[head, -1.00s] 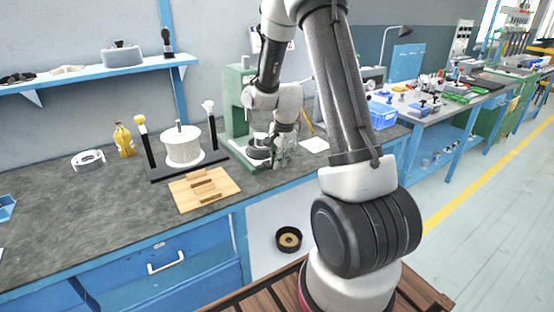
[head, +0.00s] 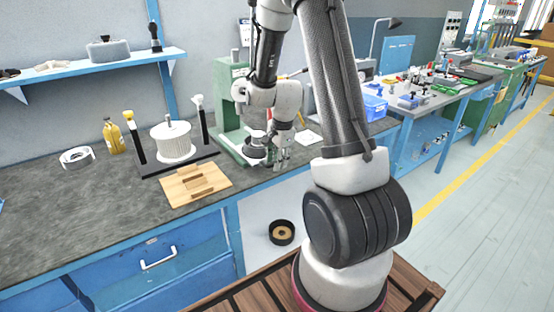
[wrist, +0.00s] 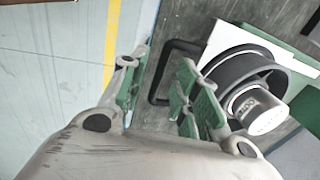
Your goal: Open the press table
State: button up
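The green press (head: 229,95) stands on the grey bench, partly hidden by my arm. In the wrist view its pale press table (wrist: 228,38) carries a black ring-shaped part (wrist: 233,66) and a white lettered cylinder (wrist: 258,109). A black bar handle (wrist: 158,76) sticks out from the table's left side. My gripper (head: 282,158) is low in front of the press. In the wrist view my gripper (wrist: 158,88) is open, with green-padded fingers apart. The handle shows in the gap, partly behind the right finger; I cannot tell whether they touch.
A wooden fixture (head: 196,186), a white spool (head: 171,142) on a black stand and a yellow bottle (head: 113,137) stand left of the press. A blue bin (head: 374,107) is to the right. A black round container (head: 281,232) sits below the bench. Floor at right is clear.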

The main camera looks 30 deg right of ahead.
notch_tip(320, 180, up, 12)
jog(key=s, duration=0.2)
jog(key=shift+s, duration=0.15)
jog(key=shift+f, duration=0.15)
dwell(0.5)
jog(key=s+a+r+n+t, duration=0.1)
jog(key=s+a+r+n, duration=0.2)
jog(key=s+r+n, duration=0.3)
jog(key=s+a+r+n+t, duration=0.1)
jog(key=s+a+r+n, duration=0.3)
jog(key=s+r+n, duration=0.3)
jog(key=s+n, duration=0.4)
jog(key=s, duration=0.4)
jog(key=shift+r+n, duration=0.3)
